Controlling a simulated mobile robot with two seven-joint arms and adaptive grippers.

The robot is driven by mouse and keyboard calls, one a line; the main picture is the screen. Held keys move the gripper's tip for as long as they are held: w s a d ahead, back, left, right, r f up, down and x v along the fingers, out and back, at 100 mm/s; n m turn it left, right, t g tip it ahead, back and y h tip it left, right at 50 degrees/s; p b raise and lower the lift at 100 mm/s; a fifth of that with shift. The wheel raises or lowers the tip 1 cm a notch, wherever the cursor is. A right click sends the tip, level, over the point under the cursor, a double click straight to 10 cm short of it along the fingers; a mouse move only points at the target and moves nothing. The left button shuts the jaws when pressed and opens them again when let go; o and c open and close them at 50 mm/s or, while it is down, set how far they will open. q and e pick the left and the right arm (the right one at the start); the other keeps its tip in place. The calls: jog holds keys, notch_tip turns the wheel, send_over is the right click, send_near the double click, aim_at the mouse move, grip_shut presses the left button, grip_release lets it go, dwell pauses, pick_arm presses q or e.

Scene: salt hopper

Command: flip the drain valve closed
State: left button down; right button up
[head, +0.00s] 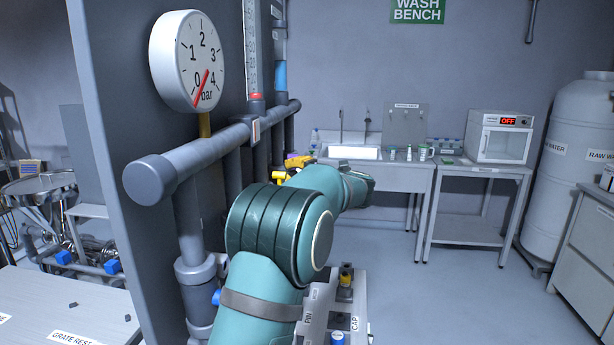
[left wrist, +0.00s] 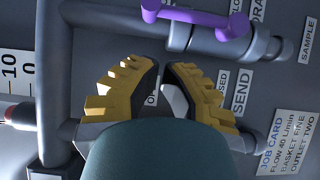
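In the left wrist view a purple valve handle (left wrist: 188,17) lies across the top, on grey pipework. The label beside it is cut off, so I cannot tell for sure that it is the drain valve. My left gripper (left wrist: 165,68) has yellow ribbed fingers below the purple handle and apart from it. The fingertips are close together with a narrow gap, and a light grey part shows between them. Partly covered lettering stands on the panel beside the fingers. In the head view the left gripper (head: 288,169) is small, near the pipes, partly behind my teal arm. My right gripper is not seen.
A thick grey pipe (head: 215,155) and a pressure gauge (head: 188,60) stand in front of the dark panel (head: 115,110). The wrist view also shows a job card (left wrist: 290,143) on the panel. A wash bench (head: 385,172) stands behind; the floor before it is clear.

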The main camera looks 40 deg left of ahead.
pick_arm(q)
jog(key=shift+w+a, duration=0.5)
jog(key=shift+w, duration=0.2)
jog(key=shift+w+a, duration=0.45)
jog(key=shift+w, duration=0.25)
